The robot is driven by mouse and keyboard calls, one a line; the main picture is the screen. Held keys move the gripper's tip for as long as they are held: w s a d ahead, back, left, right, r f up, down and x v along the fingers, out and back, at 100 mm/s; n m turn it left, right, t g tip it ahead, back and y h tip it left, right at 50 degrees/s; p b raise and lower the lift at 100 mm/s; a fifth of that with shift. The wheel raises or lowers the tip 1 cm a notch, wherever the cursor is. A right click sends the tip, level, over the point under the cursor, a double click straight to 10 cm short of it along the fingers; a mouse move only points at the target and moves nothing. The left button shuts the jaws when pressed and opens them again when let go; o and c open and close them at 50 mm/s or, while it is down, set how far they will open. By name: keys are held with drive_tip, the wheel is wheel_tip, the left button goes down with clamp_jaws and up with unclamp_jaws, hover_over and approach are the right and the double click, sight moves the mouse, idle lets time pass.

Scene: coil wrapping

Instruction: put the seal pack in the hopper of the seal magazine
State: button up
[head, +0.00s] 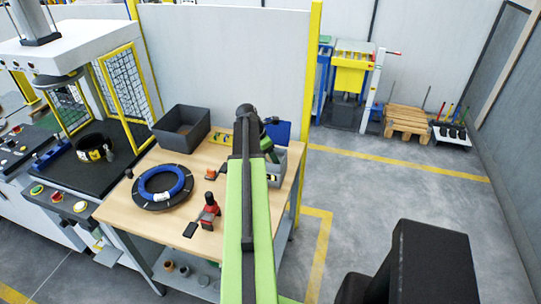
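My green arm reaches forward over the wooden workbench (125,205). Its dark wrist end with my gripper (272,157) points down over a grey bin (279,170) at the bench's right side. The fingers are too small and hidden to read, and I cannot see whether they hold anything. I cannot pick out the seal pack for certain. A small orange-and-black item (210,174) lies mid-bench. A small yellow-green holder (222,138) stands behind it; I cannot tell whether it is the seal magazine. My arm hides part of the bench.
A dark open bin (182,128) stands at the bench's back left. A blue ring (162,184) lies on a round black plate. A red-and-black hand tool (208,212) stands near the front. A press (75,60) is at left.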

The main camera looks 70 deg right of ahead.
drive_tip(key=p+v, duration=1.1)
drive_tip(key=v, duration=0.1)
drive_tip(key=shift+r, duration=0.15)
drive_tip(key=w+a+f+m+t+y, duration=0.1)
drive_tip(key=w+a+m, duration=0.1)
drive_tip(key=w+a, duration=1.2)
drive_tip(key=w+a+m+t, duration=0.25)
drive_tip(key=w+a, duration=0.85)
drive_tip(key=a, duration=0.6)
drive_tip(key=w+a+m+y, duration=0.2)
drive_tip(key=a+m, duration=0.3)
drive_tip(key=a, duration=2.7)
drive_tip(key=shift+w+a+f, duration=0.35)
drive_tip(key=shift+w+f, duration=0.05)
drive_tip(key=shift+f, duration=0.05)
